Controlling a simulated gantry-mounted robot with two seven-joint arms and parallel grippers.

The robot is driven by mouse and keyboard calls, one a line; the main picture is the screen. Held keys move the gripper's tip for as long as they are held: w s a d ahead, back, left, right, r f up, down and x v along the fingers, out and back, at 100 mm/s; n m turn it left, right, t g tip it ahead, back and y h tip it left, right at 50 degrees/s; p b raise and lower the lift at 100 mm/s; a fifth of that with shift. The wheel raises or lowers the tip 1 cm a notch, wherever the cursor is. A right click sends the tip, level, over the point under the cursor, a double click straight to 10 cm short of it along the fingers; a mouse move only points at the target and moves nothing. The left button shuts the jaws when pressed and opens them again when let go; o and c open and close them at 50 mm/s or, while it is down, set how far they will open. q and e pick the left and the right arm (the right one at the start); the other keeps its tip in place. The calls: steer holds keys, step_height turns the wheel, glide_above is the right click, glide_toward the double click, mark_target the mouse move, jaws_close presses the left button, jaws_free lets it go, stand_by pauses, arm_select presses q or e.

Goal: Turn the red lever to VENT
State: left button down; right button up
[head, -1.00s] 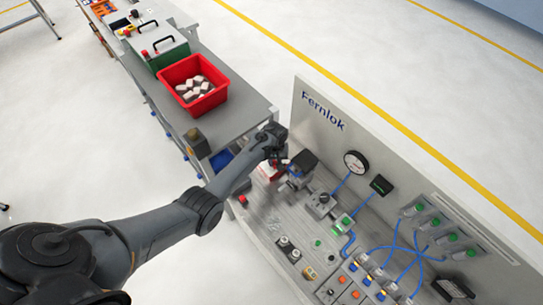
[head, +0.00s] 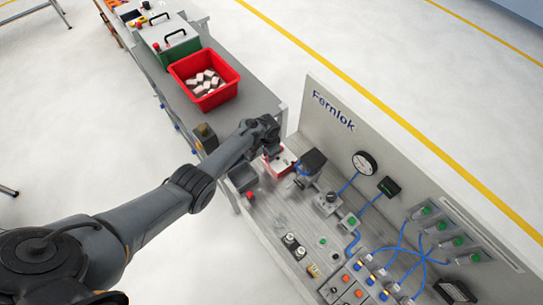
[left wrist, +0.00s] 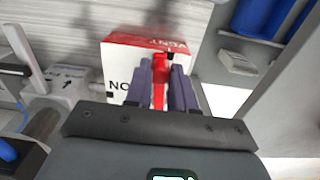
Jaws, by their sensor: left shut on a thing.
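The red lever (left wrist: 160,78) stands between the two fingers of my left gripper (left wrist: 160,90) in the left wrist view, and the fingers are shut on it. Behind it is a white valve box (left wrist: 118,62) with a red band along its top edge. The band carries small lettering that looks like VENT, upside down, near its right end; "NO" shows in black on the white face, the rest covered by a finger. In the head view the red-and-white box (head: 279,162) sits just below my left wrist, which hides the lever and fingertips. My right gripper is out of view.
The bench panel (head: 330,110) stands along the right, with a dark-topped unit (head: 312,161) beside the box, a gauge (head: 365,162) and blue tubes. A red bin (head: 215,98) of pale pieces stands on the workbench behind. Blue bins (left wrist: 262,18) show at upper right.

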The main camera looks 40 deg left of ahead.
arm_select(q)
steer(key=shift+w+a+m, duration=0.1)
steer(key=shift+a+m, duration=0.4)
steer(key=shift+m, duration=0.3)
steer(key=c, duration=0.9)
jaws_free()
steer(key=shift+c, duration=0.2)
steer(key=shift+r, duration=0.25)
step_height(320, 180, up, 10)
steer(key=p, duration=0.3)
steer(key=shift+r, duration=0.15)
